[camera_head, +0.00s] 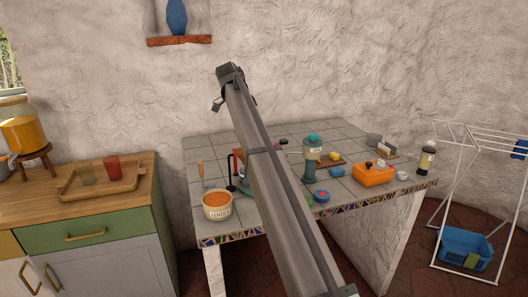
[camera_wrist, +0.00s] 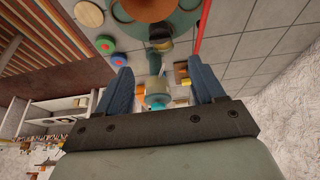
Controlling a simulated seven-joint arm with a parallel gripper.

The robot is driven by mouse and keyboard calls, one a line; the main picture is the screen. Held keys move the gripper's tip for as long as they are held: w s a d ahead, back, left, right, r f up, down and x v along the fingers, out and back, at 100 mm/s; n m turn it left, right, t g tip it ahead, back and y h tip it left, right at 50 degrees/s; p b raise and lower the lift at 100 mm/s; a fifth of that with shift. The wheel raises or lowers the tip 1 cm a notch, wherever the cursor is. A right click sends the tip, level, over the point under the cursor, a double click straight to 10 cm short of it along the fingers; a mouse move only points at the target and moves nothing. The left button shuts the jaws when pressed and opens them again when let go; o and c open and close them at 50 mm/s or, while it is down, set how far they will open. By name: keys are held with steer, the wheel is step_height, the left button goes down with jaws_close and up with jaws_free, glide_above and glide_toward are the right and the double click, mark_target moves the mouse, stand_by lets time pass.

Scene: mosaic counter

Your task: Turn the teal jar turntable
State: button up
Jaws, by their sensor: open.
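My gripper (camera_wrist: 160,72) is open in the wrist view, its two blue-grey fingers spread apart. A round teal surface (camera_wrist: 182,28), which looks like the turntable, is cut off at the top edge of the wrist view, beyond the fingertips. A brown-orange round thing sits over it. Further off, a cream and teal cylinder (camera_wrist: 157,92) shows between the fingers; I cannot tell whether it is the teal-topped canister (camera_head: 312,158) in the head view.
Round coloured pieces (camera_wrist: 107,45) lie near the counter's edge. A wire rack (camera_head: 463,190) stands right; a wooden cabinet (camera_head: 95,220) stands left.

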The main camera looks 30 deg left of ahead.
steer(key=x, duration=1.2)
steer(key=shift+f, duration=0.1)
jaws_close()
stand_by(0.4)
